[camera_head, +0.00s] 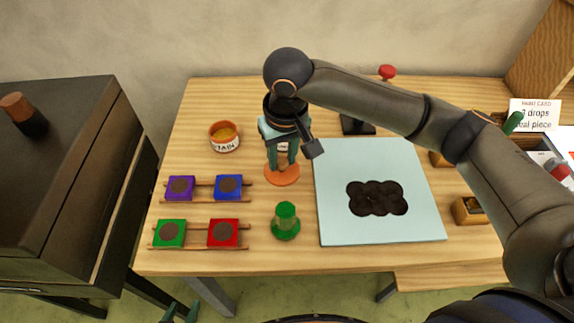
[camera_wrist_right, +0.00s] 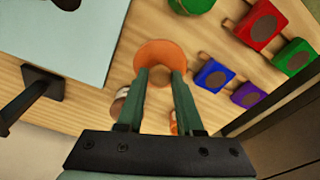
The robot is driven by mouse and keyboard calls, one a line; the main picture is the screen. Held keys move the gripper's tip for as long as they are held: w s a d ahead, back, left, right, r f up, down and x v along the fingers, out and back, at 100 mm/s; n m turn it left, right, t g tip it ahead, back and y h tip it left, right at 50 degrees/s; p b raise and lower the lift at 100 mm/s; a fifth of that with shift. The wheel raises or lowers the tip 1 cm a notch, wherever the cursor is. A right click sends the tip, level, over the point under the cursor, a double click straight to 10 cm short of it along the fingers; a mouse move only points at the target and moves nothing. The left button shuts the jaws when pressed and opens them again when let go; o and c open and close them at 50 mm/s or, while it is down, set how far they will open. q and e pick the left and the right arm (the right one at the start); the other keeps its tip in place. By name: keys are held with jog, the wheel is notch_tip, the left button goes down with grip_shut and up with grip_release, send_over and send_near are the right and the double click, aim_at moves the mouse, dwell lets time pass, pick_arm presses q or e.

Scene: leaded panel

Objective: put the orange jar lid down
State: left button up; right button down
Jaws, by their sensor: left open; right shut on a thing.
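The orange jar lid (camera_head: 282,174) is a round orange piece between the stain jar and the pale panel. It also shows in the right wrist view (camera_wrist_right: 160,56), at the fingertips. My right gripper (camera_head: 281,166) points down from above and is shut on it. The lid is at or just above the wooden table; I cannot tell whether it touches. Fingers hide part of it. My left gripper (camera_head: 181,313) is open, low at the bottom edge of the head view, off the table's front, and mostly cut off.
An open jar marked STAIN (camera_head: 224,142) stands left of the lid. A green knobbed piece (camera_head: 286,224) stands in front. Coloured squares (camera_head: 181,188) lie on wooden rails at left. The pale panel (camera_head: 380,228) with dark round pieces is at right. A dark cabinet (camera_head: 60,180) stands left.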

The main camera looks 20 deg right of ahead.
aim_at(287, 166)
jog(key=f, duration=0.1)
jog(key=w+d+f, duration=0.1)
jog(key=w+f, duration=0.1)
jog(key=shift+w+d+f, duration=0.15)
jog(key=shift+d+f, duration=0.05)
jog(key=shift+d, duration=0.1)
jog(key=f, duration=0.3)
jog(key=shift+w+d+f, duration=0.15)
jog(key=shift+w+f, duration=0.05)
jog(key=shift+f, duration=0.05)
jog(key=c, duration=0.6)
grip_release()
jog(key=shift+f, duration=0.1)
jog(key=shift+o, duration=0.2)
jog(key=r, duration=0.4)
jog(key=s+r, duration=0.1)
jog(key=r, duration=0.7)
jog(key=shift+s+r+p, duration=0.1)
jog(key=shift+s+p, duration=0.15)
jog(key=shift+p, duration=0.1)
